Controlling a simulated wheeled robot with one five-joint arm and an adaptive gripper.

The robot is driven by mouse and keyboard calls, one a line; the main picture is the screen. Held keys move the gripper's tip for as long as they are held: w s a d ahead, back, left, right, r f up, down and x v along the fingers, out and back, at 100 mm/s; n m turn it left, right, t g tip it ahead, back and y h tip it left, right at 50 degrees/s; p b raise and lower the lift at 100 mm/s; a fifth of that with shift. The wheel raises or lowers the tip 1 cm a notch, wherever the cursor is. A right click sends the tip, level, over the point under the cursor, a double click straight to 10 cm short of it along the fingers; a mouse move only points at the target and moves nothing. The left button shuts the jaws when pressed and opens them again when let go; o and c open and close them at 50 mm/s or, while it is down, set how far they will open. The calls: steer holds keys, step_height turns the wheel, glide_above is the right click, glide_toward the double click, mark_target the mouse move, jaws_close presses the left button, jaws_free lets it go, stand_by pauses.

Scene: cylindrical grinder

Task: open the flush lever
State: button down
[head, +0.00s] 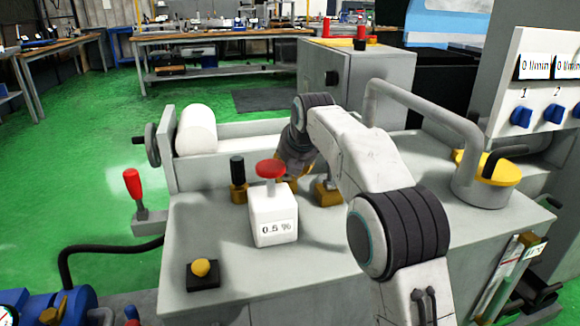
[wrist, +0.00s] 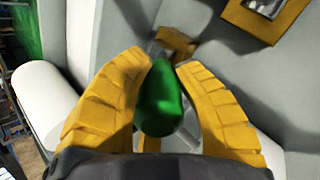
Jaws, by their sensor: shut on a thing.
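A green handle (wrist: 163,103), which looks like the flush lever, stands between the two yellow fingers of my gripper (wrist: 166,62) in the wrist view. The fingers are closed around it, one on each side. A small brown-yellow block (wrist: 176,42) shows just beyond the handle's far end. In the head view my gripper (head: 287,182) is low behind the white box with the red knob, mostly hidden by it and by my arm. The green handle is not visible there.
The white box (head: 272,218) marked 0.5 % carries a red knob (head: 270,169). A black-topped brass fitting (head: 238,180) stands left of it, and a brass block (head: 328,193) right of it. A grey bent pipe (head: 420,97) arches at right. A yellow button (head: 201,267) sits in front.

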steer(key=shift+s+d+f+t, duration=0.2)
steer(key=shift+d+f+t, duration=0.1)
steer(key=shift+t, duration=0.1)
steer(key=c, duration=0.9)
jaws_free()
steer(key=shift+r, duration=0.1)
steer(key=shift+s+r, duration=0.3)
steer(key=shift+r, duration=0.1)
steer(key=v, duration=1.1)
steer(key=shift+d, duration=0.15)
steer(key=shift+f, duration=0.1)
steer(key=shift+c, duration=0.2)
